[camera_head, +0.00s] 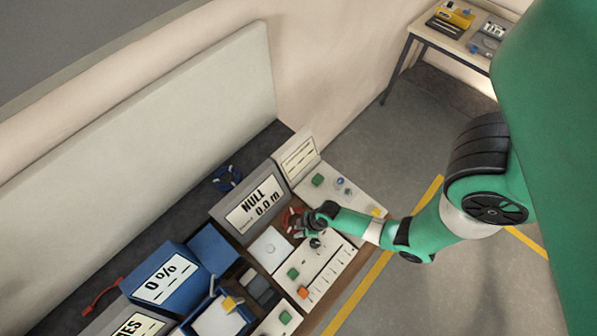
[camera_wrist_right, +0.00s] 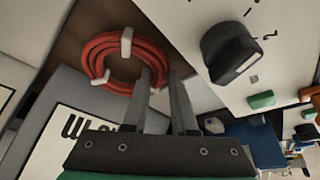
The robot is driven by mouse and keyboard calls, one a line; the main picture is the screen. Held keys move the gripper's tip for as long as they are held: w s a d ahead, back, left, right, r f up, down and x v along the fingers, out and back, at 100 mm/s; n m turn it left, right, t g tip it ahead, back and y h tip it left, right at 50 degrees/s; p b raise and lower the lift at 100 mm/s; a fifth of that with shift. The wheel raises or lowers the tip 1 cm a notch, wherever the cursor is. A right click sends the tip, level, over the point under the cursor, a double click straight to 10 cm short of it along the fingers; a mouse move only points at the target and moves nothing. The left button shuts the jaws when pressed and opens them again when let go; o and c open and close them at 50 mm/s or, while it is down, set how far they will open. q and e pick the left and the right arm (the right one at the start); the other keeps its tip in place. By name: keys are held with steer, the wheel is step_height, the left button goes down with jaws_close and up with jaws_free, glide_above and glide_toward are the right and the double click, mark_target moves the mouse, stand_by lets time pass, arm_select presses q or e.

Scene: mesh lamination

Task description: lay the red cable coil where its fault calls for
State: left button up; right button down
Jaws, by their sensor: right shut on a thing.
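The red cable coil (camera_wrist_right: 90,55) is a ring of several turns with white ties, seen large in the right wrist view. In the head view it shows as a small red patch (camera_head: 289,218) beside the panels, partly hidden by the gripper. My right gripper (camera_head: 304,222) is at the coil, and its two fingers (camera_wrist_right: 160,75) are shut on the coil's near right rim. A grey display box (camera_head: 255,203) reading "NULL 0.0 m" stands just behind the coil. My left gripper is not in view.
A blue box (camera_head: 163,280) reads "0 %". A blue coil (camera_head: 227,179) lies on the dark surface behind. A black knob (camera_wrist_right: 230,50) sits on a white panel near the gripper. A red cable piece (camera_head: 100,297) is at left. A side table (camera_head: 420,30) stands at the far right.

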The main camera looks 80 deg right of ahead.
steer(key=shift+f, duration=0.35)
steer(key=shift+f, duration=0.1)
steer(key=c, duration=1.2)
jaws_free()
steer(key=shift+f, duration=0.1)
steer(key=o, duration=0.5)
